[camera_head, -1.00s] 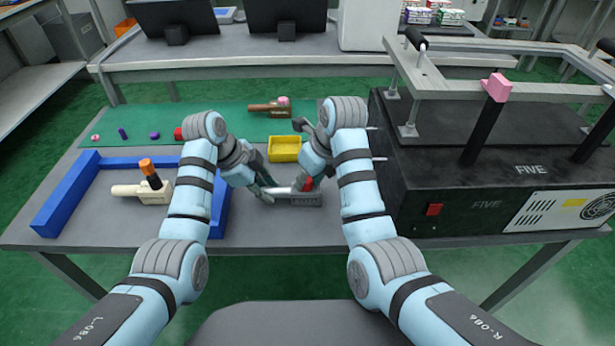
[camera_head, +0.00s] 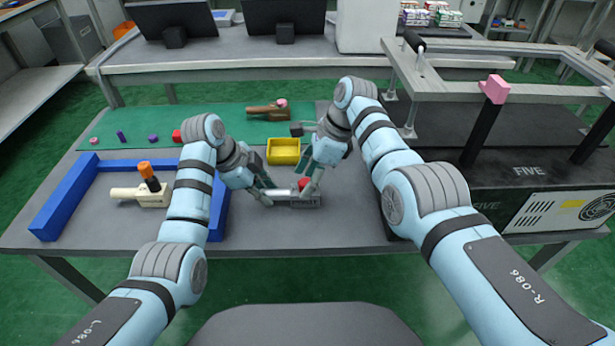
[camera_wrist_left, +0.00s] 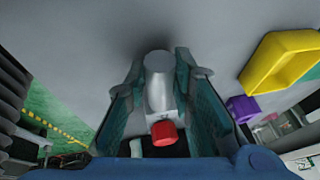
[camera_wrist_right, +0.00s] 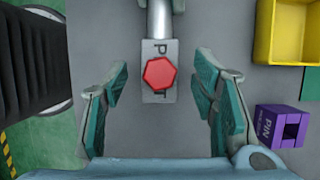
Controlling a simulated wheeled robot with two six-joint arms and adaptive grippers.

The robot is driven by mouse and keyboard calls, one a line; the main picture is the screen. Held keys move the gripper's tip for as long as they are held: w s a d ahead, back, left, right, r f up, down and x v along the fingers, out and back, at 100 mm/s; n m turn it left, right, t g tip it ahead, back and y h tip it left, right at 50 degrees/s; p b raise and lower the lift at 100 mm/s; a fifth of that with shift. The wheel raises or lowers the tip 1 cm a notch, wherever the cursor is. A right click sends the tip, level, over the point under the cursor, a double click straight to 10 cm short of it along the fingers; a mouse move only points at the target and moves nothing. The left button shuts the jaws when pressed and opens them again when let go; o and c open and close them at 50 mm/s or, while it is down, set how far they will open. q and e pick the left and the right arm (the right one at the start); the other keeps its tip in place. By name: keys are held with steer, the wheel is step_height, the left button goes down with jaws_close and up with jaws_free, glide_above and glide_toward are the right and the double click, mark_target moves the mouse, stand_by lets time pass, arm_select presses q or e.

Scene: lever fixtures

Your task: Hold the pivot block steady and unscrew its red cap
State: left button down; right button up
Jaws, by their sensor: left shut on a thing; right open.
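The pivot block (camera_head: 306,203) is a grey block with a silver cylinder (camera_head: 279,194) sticking out to the left, lying on the table. Its red hexagonal cap (camera_wrist_right: 159,73) sits on top and partly covers the block's lettering; the cap also shows in the left wrist view (camera_wrist_left: 164,133). My left gripper (camera_head: 268,192) is shut on the pivot block at its cylinder side, with fingers along both sides in the left wrist view. My right gripper (camera_wrist_right: 160,68) is open above the block, one finger on each side of the cap, apart from it.
A yellow tray (camera_head: 284,151) stands just behind the block. A purple piece marked PIN (camera_wrist_right: 280,126) lies nearby. A blue frame (camera_head: 66,195) with a cream, orange-topped part (camera_head: 143,196) is at left. A large black machine (camera_head: 475,185) stands at right.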

mark_target(302, 179)
steer(key=shift+r, duration=0.1)
steer(key=shift+r, duration=1.4)
steer(key=m, duration=0.2)
steer(key=m+t, duration=0.2)
steer(key=m, duration=0.1)
steer(key=shift+s+a+f+m, duration=0.1)
steer(key=shift+s+a+m, duration=0.05)
steer(key=shift+s+m, duration=0.15)
steer(key=m+t+h, duration=0.1)
steer(key=m, duration=0.2)
steer(key=shift+a, duration=0.1)
steer(key=shift+m+t+h, duration=0.3)
steer(key=shift+m+h, duration=0.2)
steer(key=shift+m, duration=0.7)
